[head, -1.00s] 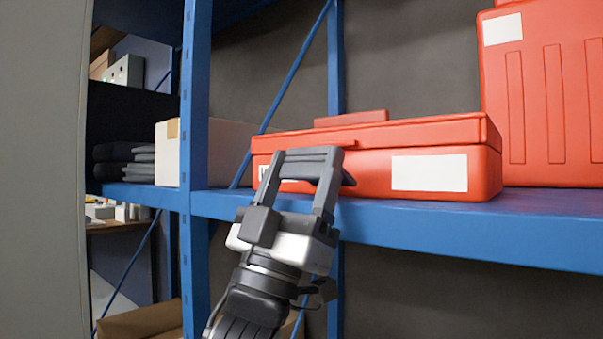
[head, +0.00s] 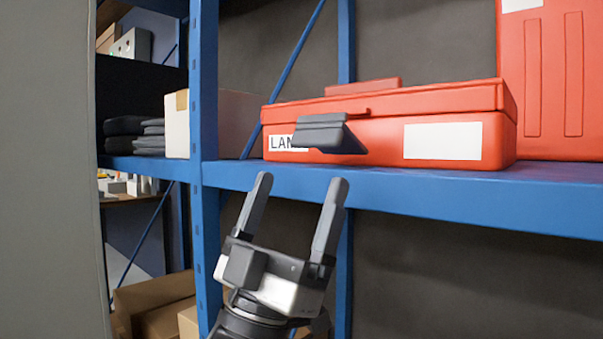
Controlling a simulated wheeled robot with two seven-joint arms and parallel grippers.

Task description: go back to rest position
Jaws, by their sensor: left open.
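My left gripper (head: 300,187) is open and empty in the head view. Its two fingers point up, with their tips in front of and just below the edge of the blue shelf (head: 450,195). A red box (head: 380,147) lies flat on that shelf, beyond and above the gripper. It has a dark grey handle (head: 322,134) on its front, a label reading "LAN" partly covered by the handle, and a blank white label. The fingers are apart from the handle. My right gripper is not in view.
A larger red box (head: 550,85) stands upright at the right on the same shelf. A blue post (head: 204,120) rises left of the gripper. A white box (head: 178,125) and dark folded items (head: 130,135) sit behind it. Cardboard boxes (head: 155,305) are at lower left.

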